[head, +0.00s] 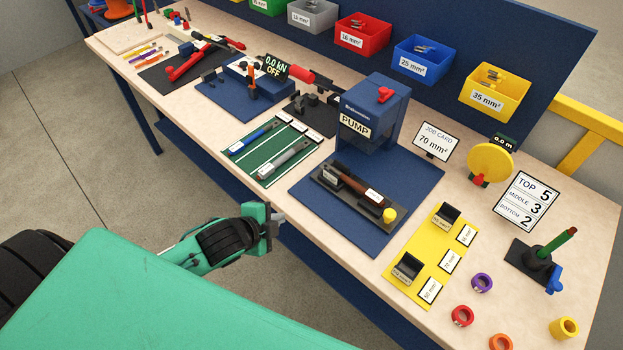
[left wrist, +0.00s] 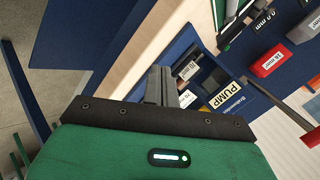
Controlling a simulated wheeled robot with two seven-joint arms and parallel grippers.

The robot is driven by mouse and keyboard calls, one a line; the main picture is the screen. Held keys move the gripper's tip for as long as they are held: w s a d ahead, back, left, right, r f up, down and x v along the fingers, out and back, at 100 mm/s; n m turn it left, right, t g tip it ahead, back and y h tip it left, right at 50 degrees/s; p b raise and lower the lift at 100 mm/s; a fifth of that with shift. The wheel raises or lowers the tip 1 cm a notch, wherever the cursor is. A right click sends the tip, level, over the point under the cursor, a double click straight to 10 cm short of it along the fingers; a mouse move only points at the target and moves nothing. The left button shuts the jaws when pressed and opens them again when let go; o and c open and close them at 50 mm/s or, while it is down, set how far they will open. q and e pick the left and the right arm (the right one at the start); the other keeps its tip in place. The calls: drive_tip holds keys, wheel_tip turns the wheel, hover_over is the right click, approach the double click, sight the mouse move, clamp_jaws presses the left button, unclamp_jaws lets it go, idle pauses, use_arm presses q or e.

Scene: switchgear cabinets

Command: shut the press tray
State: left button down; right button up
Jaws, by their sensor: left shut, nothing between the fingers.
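The press tray (head: 345,208) is a dark flat plate standing out in front of the blue press housing (head: 376,112) labelled PUMP. My right gripper is not in view.
A green mat (head: 262,172) with two tools lies left of the press's blue base. A yellow board (head: 430,262) with black holders lies to the right. Coloured bins (head: 424,60) line the back. Bare floor lies in front of the bench.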

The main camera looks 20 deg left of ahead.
use_arm(q)
drive_tip(key=w+a+r+m+t+h, duration=0.1)
drive_tip(key=w+a+r+m+h, duration=0.1)
drive_tip(key=w+m, duration=0.35)
drive_tip(key=m+p, duration=0.1)
drive_tip(key=p, duration=0.2)
approach(319, 178)
drive_tip(key=f, duration=0.2)
drive_tip(key=w+f, duration=0.1)
drive_tip(key=shift+d, duration=0.3)
drive_tip(key=w+p, duration=0.1)
drive_tip(key=w+d, duration=0.1)
drive_tip(key=w, duration=0.1)
drive_tip(key=shift+d+f+p, duration=0.1)
drive_tip(key=shift+p, duration=0.25)
drive_tip(key=shift+w+d+f, duration=0.1)
drive_tip(key=shift+w+d, duration=0.05)
drive_tip(key=shift+w, duration=0.35)
